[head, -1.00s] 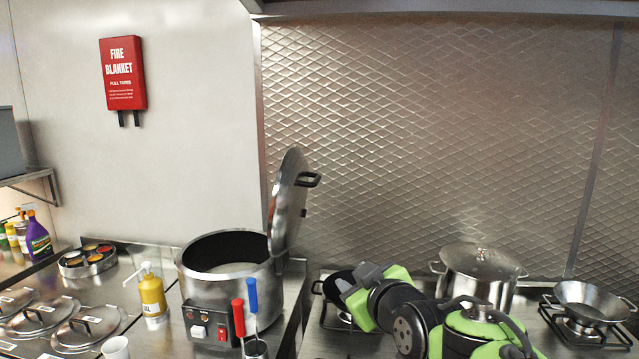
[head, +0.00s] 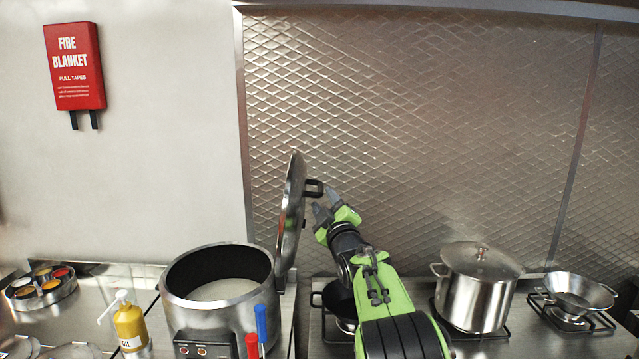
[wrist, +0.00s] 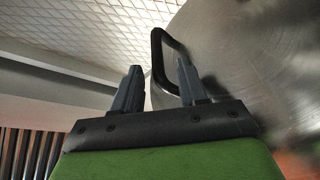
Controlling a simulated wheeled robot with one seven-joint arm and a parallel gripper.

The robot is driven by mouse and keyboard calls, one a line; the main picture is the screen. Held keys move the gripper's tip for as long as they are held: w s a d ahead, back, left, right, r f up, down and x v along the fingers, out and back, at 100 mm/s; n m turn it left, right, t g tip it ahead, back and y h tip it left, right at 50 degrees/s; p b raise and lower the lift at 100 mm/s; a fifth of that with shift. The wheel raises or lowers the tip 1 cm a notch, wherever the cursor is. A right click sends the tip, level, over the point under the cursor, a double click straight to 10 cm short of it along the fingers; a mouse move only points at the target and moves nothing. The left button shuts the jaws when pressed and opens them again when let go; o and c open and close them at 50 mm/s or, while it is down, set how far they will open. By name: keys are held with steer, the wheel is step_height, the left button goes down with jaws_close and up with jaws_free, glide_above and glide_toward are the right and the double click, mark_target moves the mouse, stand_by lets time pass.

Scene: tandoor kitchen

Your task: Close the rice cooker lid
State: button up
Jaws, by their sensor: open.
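The rice cooker (head: 222,318) is a round steel pot with an open top and pale contents inside. Its steel lid (head: 289,215) stands raised, nearly upright, at the right side of the pot. A dark handle (head: 314,188) sticks out from the lid's right face. My gripper (head: 326,206) is open, just right of the lid and slightly below the handle. In the wrist view the two fingers of my gripper (wrist: 159,86) point toward the lid (wrist: 245,75), with the handle loop (wrist: 165,50) beyond and between them. I cannot tell whether a finger touches it.
A lidded steel pot (head: 476,290) and a wok (head: 575,290) stand on burners to the right. A dark pan (head: 340,300) sits below my arm. A yellow oil bottle (head: 130,328) and red and blue handled utensils (head: 261,325) are near the cooker's front.

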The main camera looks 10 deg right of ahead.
mark_target(321, 188)
steer(key=p+x, duration=0.2)
steer(key=x, duration=0.2)
steer(key=shift+w+d+r, duration=0.1)
steer(key=shift+r, duration=0.15)
steer(key=shift+w, duration=0.5)
jaws_close()
